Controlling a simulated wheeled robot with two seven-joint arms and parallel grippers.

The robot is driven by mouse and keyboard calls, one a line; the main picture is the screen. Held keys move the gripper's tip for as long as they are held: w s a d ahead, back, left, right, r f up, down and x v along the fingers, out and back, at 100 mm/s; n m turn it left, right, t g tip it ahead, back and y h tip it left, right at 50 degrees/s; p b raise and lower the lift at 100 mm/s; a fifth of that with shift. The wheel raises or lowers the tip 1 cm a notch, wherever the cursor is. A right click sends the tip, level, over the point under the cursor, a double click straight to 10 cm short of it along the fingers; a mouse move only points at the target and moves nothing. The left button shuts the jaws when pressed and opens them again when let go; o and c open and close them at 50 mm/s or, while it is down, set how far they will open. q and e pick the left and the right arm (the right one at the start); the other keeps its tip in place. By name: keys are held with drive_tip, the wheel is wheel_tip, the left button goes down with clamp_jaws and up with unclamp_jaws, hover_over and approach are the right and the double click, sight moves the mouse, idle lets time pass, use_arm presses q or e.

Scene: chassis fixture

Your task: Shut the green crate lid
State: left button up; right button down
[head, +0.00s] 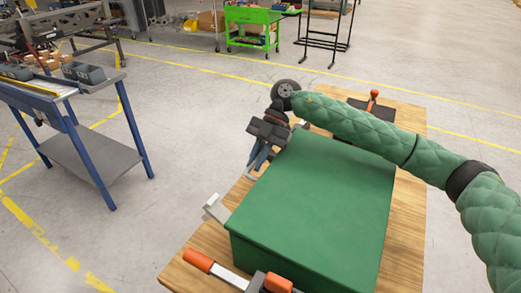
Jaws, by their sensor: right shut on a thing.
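The green crate (258,258) stands on a wooden table top. Its green lid (320,200) lies over the top and looks flat, with no clear gap along the near edge. My right gripper (257,162) is at the lid's far left edge, its fingers pointing down. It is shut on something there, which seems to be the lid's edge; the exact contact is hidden. My right arm, in a green quilted cover, reaches over the far right part of the lid. My left gripper is not in view.
Orange-handled clamps sit on the wooden table (412,215): one near left (198,260), one at the back (373,96). A grey bracket (215,207) stands at the crate's left. A blue-legged workbench (95,150) is at left, a green cart (250,18) behind.

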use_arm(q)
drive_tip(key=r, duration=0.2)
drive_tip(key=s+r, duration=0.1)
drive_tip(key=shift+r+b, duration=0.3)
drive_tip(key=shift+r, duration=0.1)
use_arm(e)
wheel_tip(320, 180, down, 3)
drive_tip(key=shift+r+m+h, duration=0.1)
drive_tip(key=shift+m+h, duration=0.2)
drive_tip(key=shift+h, duration=0.1)
drive_tip(key=shift+f, duration=0.2)
drive_tip(key=c, duration=1.5)
unclamp_jaws()
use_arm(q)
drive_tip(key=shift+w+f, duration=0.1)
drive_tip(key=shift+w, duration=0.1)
use_arm(e)
drive_tip(key=shift+r, duration=0.2)
